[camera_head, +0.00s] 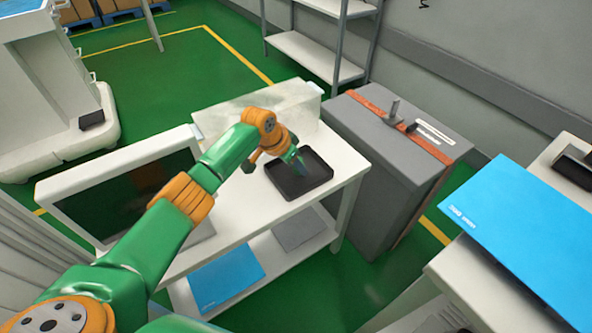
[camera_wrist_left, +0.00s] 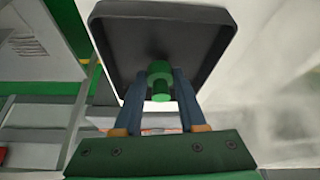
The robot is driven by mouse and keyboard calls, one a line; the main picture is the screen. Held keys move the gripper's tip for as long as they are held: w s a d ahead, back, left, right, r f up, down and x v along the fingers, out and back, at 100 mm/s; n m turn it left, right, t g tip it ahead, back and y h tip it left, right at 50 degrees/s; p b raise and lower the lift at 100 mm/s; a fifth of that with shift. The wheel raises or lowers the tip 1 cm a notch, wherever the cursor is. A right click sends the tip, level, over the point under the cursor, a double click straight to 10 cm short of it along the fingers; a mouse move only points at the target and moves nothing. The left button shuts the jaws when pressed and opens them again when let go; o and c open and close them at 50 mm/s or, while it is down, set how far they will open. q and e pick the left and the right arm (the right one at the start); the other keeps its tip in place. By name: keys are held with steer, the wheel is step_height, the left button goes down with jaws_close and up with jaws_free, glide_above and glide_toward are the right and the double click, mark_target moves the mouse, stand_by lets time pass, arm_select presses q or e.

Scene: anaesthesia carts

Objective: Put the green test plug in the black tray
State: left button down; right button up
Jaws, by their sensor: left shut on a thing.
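The green test plug (camera_wrist_left: 160,80) is between the fingers of my left gripper (camera_wrist_left: 158,95) in the left wrist view. The gripper is shut on it. In the left wrist view the tray (camera_wrist_left: 222,72) fills the space just beyond the plug. I cannot tell whether the plug touches the tray floor. In the head view the plug is too small or hidden to make out. My right gripper is not in view.
A dark-screened monitor (camera_head: 125,190) stands left of the tray on the white table (camera_head: 262,208), and a pale box (camera_head: 262,108) stands behind. A grey cabinet (camera_head: 385,165) is close on the right. A cart with a blue top (camera_head: 530,220) is at far right.

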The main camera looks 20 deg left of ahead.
arm_select(q)
steer(key=shift+f, duration=0.5)
steer(key=shift+f, duration=0.15)
steer(key=shift+c, duration=2.4)
jaws_free()
